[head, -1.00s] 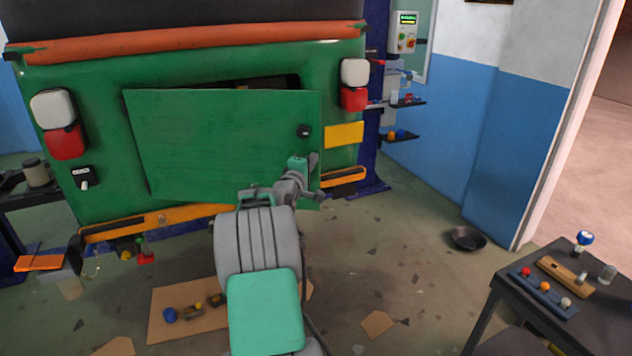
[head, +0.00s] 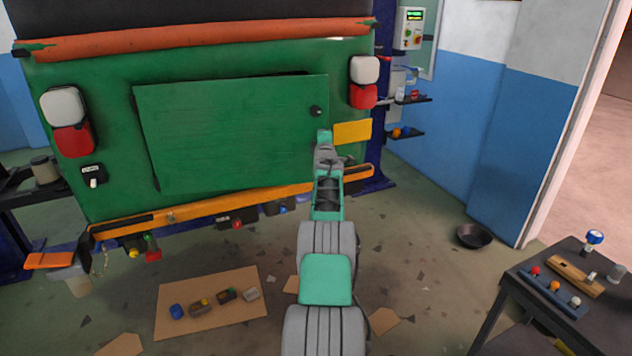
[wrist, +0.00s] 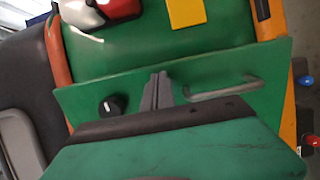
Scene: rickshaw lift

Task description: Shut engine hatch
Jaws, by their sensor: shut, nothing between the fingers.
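The green engine hatch (head: 230,135) on the back of the green rickshaw (head: 100,130) lies almost flush with the body. A thin dark line shows along its top edge, and I cannot tell whether it is fully seated. Its black knob (head: 316,111) is near the upper right corner; the knob also shows in the wrist view (wrist: 112,105). A grey bar handle (wrist: 225,88) sits beside my gripper (wrist: 159,82). My gripper is shut and empty, with its fingers at the hatch face between knob and handle. In the head view my arm hides the fingertips; contact is unclear.
An orange bumper (head: 250,197) runs below the hatch. A cardboard sheet (head: 215,320) with small parts lies on the floor. A dark table (head: 545,320) stands at the right, and a black pan (head: 473,236) lies on the floor near the blue wall.

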